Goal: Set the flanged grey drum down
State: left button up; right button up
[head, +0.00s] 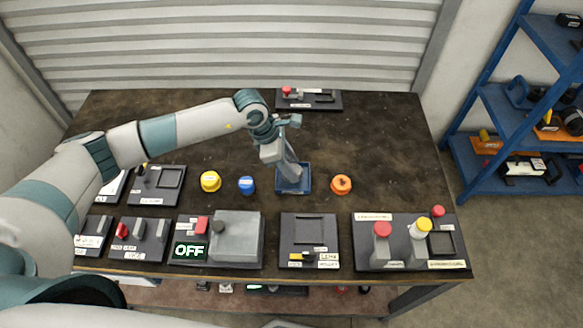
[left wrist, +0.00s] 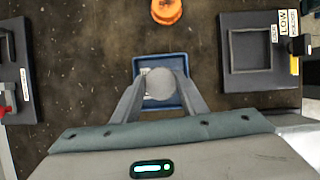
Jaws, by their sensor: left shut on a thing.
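The grey drum (head: 291,174) is between the fingers of my left gripper (head: 287,165), upright over a small blue tray (head: 306,186). In the left wrist view the drum's round grey top (left wrist: 161,83) shows between the two fingers (left wrist: 160,92), with the blue tray (left wrist: 147,65) around it. The gripper is shut on the drum. The drum's lower part is partly hidden, so I cannot tell whether it touches the tray floor. My right gripper is not in view.
An orange round part (head: 341,184) lies right of the tray; a blue one (head: 246,185) and a yellow one (head: 210,181) lie left. The table's back right is clear. A blue shelf (head: 500,110) stands right.

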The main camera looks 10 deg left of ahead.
pick_arm(q)
jog(key=shift+f+p, duration=0.35)
jog(key=shift+f, duration=0.75)
jog(key=shift+f, duration=0.15)
jog(key=o, duration=0.8)
jog(key=shift+c, duration=0.2)
jog(key=shift+r, duration=0.2)
